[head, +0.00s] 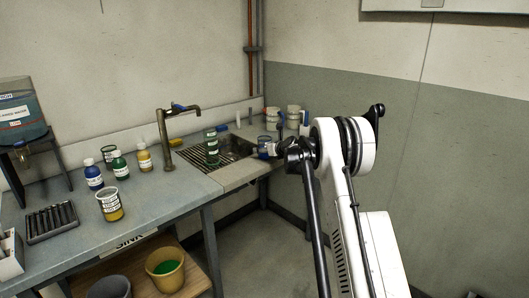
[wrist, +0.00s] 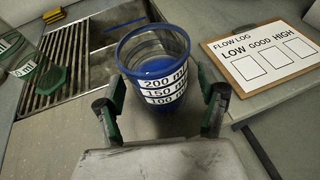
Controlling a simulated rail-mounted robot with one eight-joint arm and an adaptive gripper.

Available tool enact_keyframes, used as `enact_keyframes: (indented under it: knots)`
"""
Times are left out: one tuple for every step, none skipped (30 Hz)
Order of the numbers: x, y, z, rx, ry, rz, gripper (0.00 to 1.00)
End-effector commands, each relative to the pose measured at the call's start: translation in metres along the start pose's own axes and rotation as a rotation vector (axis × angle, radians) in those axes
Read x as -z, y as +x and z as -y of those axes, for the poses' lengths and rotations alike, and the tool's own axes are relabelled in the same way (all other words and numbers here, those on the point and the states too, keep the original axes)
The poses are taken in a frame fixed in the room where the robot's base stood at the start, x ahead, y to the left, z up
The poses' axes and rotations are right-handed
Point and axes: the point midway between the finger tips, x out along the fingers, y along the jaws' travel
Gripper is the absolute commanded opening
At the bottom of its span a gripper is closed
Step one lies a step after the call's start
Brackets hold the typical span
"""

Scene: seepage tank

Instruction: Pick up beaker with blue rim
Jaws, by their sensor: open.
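The beaker with the blue rim (wrist: 152,62) stands upright in the middle of the wrist view, with white volume labels on its front. In the head view the beaker (head: 265,147) is at the right end of the bench, partly hidden by my gripper. My gripper (wrist: 160,112) is open, with one green-padded finger on each side of the beaker's lower front. I cannot tell whether the fingers touch it. In the head view my gripper (head: 281,149) is just right of the beaker.
A clipboard flow log (wrist: 268,55) lies right of the beaker. A green-based beaker (wrist: 45,72) stands on the sink's drain grate (wrist: 62,52) at left; it also shows in the head view (head: 211,148). Several bottles stand further left.

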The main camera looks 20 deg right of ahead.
Motion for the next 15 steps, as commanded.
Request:
enact_keyframes:
  knots:
    - [0.0001, 0.0055, 0.0001, 0.000, 0.000, 0.000, 0.72]
    - [0.0000, 0.0079, 0.0001, 0.000, 0.000, 0.000, 0.72]
    - [-0.0001, 0.0104, 0.0001, 0.000, 0.000, 0.000, 0.72]
    - [-0.0001, 0.0118, 0.0000, 0.000, 0.000, 0.000, 0.72]
    - [-0.0002, 0.0127, 0.0000, 0.000, 0.000, 0.000, 0.72]
    - [-0.0003, 0.0134, -0.0001, 0.000, 0.000, 0.000, 0.72]
    - [-0.0003, 0.0137, -0.0001, 0.000, 0.000, 0.000, 0.72]
    - [-0.0004, 0.0137, -0.0001, 0.000, 0.000, 0.000, 0.72]
    - [-0.0004, 0.0137, -0.0001, 0.000, 0.000, 0.000, 0.72]
    - [-0.0004, 0.0136, -0.0001, 0.000, 0.000, 0.000, 0.72]
    - [-0.0004, 0.0136, -0.0001, 0.000, 0.000, 0.000, 0.72]
    - [-0.0003, 0.0135, -0.0001, 0.000, 0.000, 0.000, 0.72]
    - [-0.0003, 0.0135, -0.0001, 0.000, 0.000, 0.000, 0.69]
    - [-0.0003, 0.0135, -0.0001, 0.000, 0.000, 0.000, 0.65]
    - [-0.0003, 0.0135, -0.0001, 0.000, 0.000, 0.000, 0.60]
